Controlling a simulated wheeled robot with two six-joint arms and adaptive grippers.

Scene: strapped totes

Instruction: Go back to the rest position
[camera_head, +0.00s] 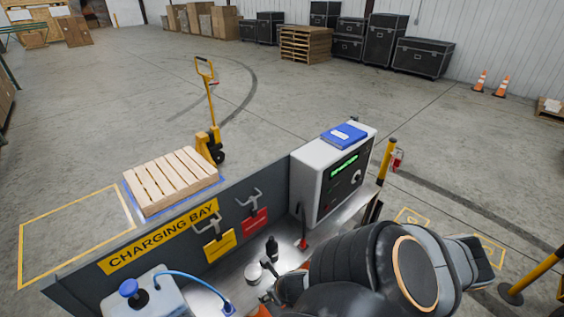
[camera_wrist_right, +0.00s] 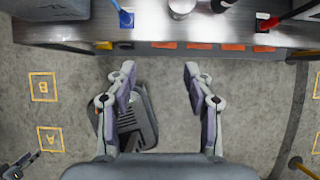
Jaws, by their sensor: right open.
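My right gripper (camera_wrist_right: 160,82) is open in the right wrist view. Its two fingers are spread, with nothing between them. They hang over the floor, just short of the bench edge (camera_wrist_right: 200,39). In the head view my right arm fills the lower right, bent over the bench's front right part, and largely hides the gripper. My left gripper does not show in the head view. A small dark jointed part lies at the lower left corner of the wrist view; I cannot tell what it is.
A white cabinet (camera_head: 318,185) carries a blue binder (camera_head: 343,134). A yellow-black post (camera_head: 530,278) stands right.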

